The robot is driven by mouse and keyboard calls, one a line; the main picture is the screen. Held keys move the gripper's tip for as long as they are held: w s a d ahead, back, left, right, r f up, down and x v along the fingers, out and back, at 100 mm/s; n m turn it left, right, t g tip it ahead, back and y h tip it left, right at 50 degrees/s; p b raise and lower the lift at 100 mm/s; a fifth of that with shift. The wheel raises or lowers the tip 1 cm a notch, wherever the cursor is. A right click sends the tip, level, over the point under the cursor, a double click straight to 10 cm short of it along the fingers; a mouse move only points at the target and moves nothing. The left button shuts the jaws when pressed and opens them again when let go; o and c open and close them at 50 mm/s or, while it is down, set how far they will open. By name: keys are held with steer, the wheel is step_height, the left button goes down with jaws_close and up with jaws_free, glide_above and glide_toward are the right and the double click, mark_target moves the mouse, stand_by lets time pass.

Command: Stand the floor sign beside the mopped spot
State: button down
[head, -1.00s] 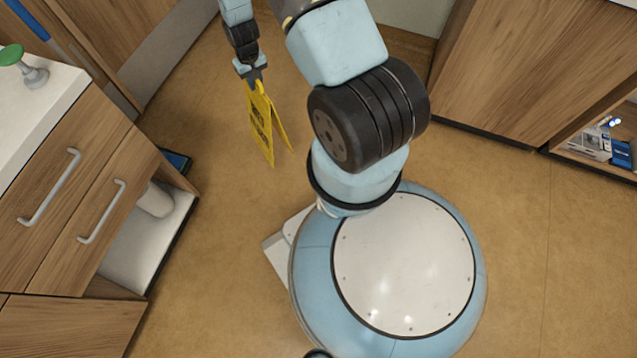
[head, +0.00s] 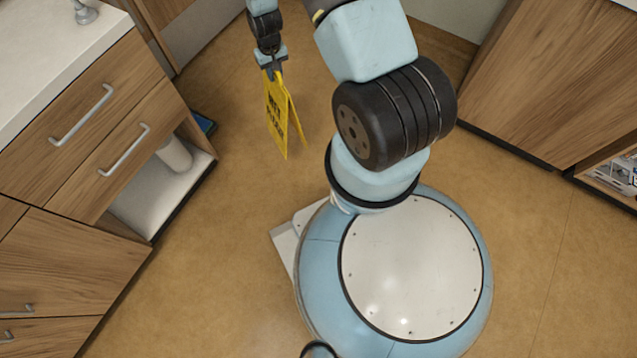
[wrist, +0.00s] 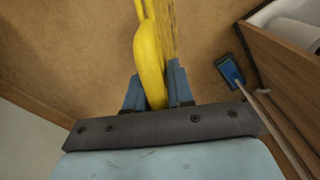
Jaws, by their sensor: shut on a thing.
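The yellow floor sign (head: 279,115) is an A-frame with dark lettering, its two panels spread apart at the bottom. My gripper (head: 271,74) is shut on its top and holds it over the brown floor, left of my base. In the wrist view the sign's yellow top (wrist: 151,62) sits between the two blue fingers of my gripper (wrist: 157,92). I cannot tell whether the sign's lower edges touch the floor. No mopped spot can be made out clearly on the floor.
A wooden drawer cabinet (head: 95,125) with a white top stands at left. A blue mop head (wrist: 230,71) with a pale handle lies by its open shelf. Another wooden cabinet (head: 540,85) stands at right. The floor (head: 230,230) between is clear.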

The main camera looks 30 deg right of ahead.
steer(key=s+a+f+n, duration=0.2)
steer(key=s+a+n, duration=0.1)
steer(key=s+a, duration=0.3)
steer(key=s+a+f+n, duration=0.2)
steer(key=s+a, duration=0.3)
steer(key=a, duration=0.6)
steer(key=shift+s+a+n, duration=0.25)
steer(key=shift+s+n, duration=0.15)
steer(key=shift+n, duration=0.2)
steer(key=shift+a+f, duration=0.1)
steer(key=s+a+f, duration=0.5)
steer(key=a+f, duration=0.7)
steer(key=f, duration=0.1)
steer(key=shift+s+a, duration=0.15)
steer(key=shift+a, duration=0.25)
